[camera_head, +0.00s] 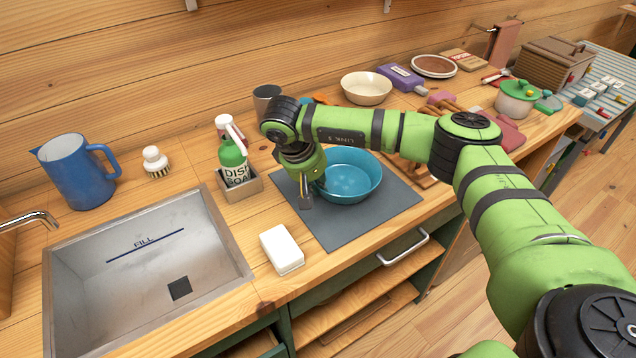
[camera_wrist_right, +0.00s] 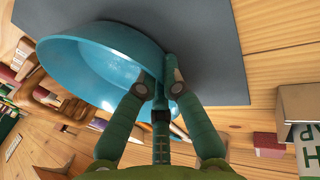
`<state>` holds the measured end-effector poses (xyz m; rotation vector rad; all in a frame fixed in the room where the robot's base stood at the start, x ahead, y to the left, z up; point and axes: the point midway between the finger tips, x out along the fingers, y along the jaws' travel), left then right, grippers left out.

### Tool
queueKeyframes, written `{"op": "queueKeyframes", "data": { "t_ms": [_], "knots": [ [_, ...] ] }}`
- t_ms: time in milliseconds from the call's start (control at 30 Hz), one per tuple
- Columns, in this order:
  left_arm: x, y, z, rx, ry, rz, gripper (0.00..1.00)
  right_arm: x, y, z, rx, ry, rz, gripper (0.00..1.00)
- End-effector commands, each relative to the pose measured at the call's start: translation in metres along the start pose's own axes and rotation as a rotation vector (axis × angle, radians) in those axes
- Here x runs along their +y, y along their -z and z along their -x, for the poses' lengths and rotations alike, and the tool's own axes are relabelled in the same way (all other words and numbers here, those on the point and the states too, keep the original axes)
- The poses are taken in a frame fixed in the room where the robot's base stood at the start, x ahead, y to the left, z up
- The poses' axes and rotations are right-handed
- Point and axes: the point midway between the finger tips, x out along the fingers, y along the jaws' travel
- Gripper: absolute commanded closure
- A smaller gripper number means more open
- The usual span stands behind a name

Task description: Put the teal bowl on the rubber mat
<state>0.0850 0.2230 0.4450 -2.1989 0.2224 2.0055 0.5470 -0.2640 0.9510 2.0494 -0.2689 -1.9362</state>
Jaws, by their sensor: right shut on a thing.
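The teal bowl (camera_head: 352,182) is over the dark grey rubber mat (camera_head: 345,230), with its opening up. Whether its base touches the mat I cannot tell. My right gripper (camera_head: 312,192) comes down at the bowl's left side and is shut on its rim. In the right wrist view, the fingers (camera_wrist_right: 160,88) pinch the wall of the bowl (camera_wrist_right: 90,62), with the mat (camera_wrist_right: 205,45) beyond it. My right arm hides part of the bowl's far side and the counter behind it. My left gripper is not in view.
A dish soap bottle in a holder (camera_head: 240,185) stands left of the mat, with a white block (camera_head: 281,249) at its near left. The metal sink (camera_head: 150,265) lies further left.

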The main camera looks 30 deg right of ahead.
Motion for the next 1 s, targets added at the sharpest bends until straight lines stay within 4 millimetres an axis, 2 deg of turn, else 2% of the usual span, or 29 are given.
{"op": "queueKeyframes", "data": {
  "t_ms": [33, 67, 100, 500, 567, 667, 1000],
  "knots": [
    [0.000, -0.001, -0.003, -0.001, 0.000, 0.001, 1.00, -0.001, 0.000, -0.003, 0.001, -0.001, -0.001, 1.00],
    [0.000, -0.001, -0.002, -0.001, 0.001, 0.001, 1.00, -0.001, 0.000, -0.002, 0.000, 0.000, 0.000, 0.80],
    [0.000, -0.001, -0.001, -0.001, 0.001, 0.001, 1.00, 0.000, 0.000, -0.001, 0.000, 0.000, 0.000, 0.68],
    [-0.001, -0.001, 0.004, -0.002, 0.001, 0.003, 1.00, 0.002, 0.000, 0.004, 0.000, 0.000, -0.001, 0.68],
    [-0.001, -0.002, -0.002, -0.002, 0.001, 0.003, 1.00, 0.000, 0.001, 0.008, 0.003, 0.001, -0.001, 0.68],
    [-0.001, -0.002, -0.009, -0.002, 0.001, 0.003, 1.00, 0.000, 0.001, 0.024, 0.006, 0.000, -0.001, 0.68],
    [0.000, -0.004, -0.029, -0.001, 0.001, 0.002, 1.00, 0.000, 0.001, 0.095, 0.005, 0.000, -0.001, 0.68]
  ]
}}
